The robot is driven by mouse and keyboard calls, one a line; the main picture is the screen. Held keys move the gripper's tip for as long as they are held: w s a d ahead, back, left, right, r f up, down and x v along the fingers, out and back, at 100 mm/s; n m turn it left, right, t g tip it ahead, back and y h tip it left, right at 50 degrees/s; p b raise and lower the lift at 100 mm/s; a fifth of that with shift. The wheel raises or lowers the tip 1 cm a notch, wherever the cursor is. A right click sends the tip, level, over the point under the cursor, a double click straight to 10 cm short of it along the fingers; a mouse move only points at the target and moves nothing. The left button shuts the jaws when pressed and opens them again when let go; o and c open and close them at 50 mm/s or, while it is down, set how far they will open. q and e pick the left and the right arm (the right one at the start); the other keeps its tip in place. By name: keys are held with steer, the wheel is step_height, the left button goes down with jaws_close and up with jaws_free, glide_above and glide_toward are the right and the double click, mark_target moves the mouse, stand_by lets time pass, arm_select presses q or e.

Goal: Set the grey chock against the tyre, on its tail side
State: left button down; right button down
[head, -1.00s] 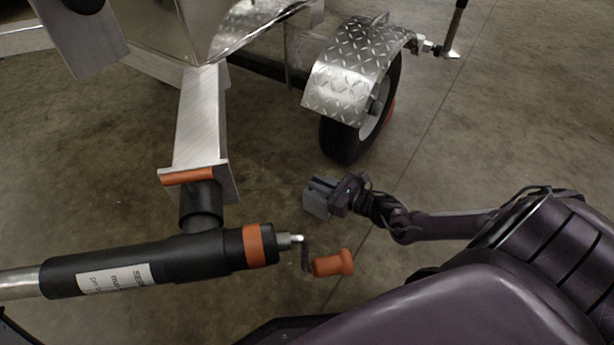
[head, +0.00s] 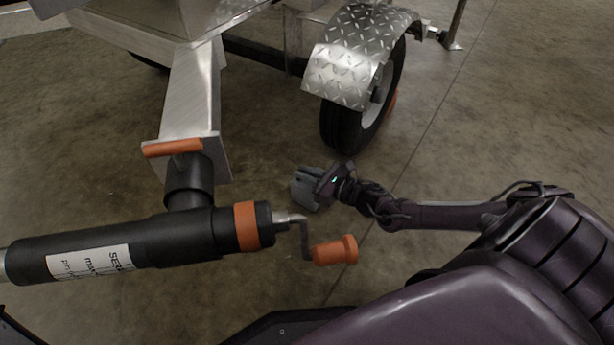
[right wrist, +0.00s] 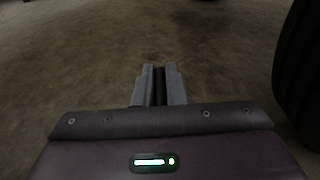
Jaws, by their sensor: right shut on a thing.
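The grey chock (head: 303,191) is a small grey block at the end of my right arm in the head view. My right gripper (head: 318,186) is shut on it, and the jaws hide part of it. The black tyre (head: 342,132) stands under a diamond-plate fender, beyond the gripper and a little to its right. The gripper and chock are apart from it, on the drawbar side. In the right wrist view the tyre (right wrist: 298,75) fills the right edge, and the closed jaws (right wrist: 160,88) point over bare floor. My left gripper is out of view.
The trailer's drawbar (head: 192,90) and black jockey tube (head: 130,248) with an orange crank handle (head: 335,251) lie left of my right arm. An orange piece (head: 391,103) shows behind the tyre. A metal stand (head: 454,28) is farther back. Concrete floor between is clear.

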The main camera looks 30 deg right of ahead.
steer(key=shift+w+r, duration=0.1)
steer(key=shift+r, duration=0.05)
steer(key=c, duration=1.5)
jaws_free()
steer(key=shift+s+d+p, duration=0.15)
steer(key=shift+s+p, duration=0.25)
steer(key=p+v, duration=0.6)
steer(key=v, duration=0.5)
steer(key=shift+s+p, duration=0.15)
steer(key=shift+p, duration=0.2)
